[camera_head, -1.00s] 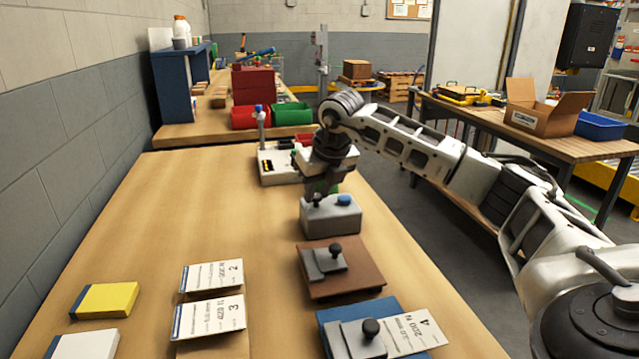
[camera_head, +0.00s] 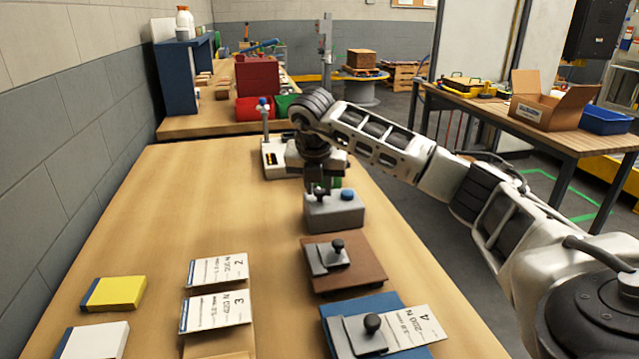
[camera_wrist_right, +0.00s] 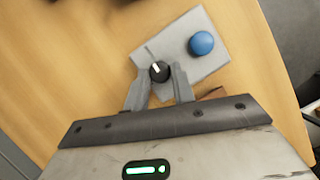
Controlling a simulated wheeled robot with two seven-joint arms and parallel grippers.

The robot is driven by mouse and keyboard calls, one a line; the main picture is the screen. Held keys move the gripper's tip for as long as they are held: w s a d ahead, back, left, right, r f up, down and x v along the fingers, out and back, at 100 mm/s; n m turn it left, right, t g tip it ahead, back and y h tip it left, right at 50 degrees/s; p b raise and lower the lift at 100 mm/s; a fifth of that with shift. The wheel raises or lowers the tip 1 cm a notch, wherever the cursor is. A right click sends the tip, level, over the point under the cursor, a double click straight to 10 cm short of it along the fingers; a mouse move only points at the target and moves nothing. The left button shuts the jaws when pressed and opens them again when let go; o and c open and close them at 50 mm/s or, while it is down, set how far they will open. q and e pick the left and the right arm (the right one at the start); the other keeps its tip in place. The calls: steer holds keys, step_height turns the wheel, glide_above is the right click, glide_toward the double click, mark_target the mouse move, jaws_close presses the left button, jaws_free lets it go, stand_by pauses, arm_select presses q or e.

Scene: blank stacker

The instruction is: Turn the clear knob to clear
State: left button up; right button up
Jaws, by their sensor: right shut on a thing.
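A grey control box (camera_head: 340,217) stands on the wooden bench, with a blue button (camera_head: 347,195) and a small black knob (camera_head: 320,194) on its top. In the right wrist view the knob (camera_wrist_right: 159,71) carries a white pointer line and the blue button (camera_wrist_right: 201,43) sits to its upper right. My right gripper (camera_head: 318,186) points down over the box. In the wrist view its fingertips (camera_wrist_right: 160,78) are shut on the knob, one on each side. Any lettering around the knob is too small to read. My left gripper is out of view.
A brown block with a grey plate (camera_head: 345,265) and a blue one (camera_head: 385,330) lie in front of the box. White cards (camera_head: 217,268) and a yellow block (camera_head: 114,293) lie to the left. A white device with a post (camera_head: 285,160) stands behind. The bench's left middle is clear.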

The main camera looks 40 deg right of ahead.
stand_by(0.5)
steer(key=o, duration=1)
arm_select(q)
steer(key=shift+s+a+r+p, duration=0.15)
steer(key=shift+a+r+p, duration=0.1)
steer(key=shift+p, duration=0.95)
arm_select(e)
steer(key=v, duration=1.6)
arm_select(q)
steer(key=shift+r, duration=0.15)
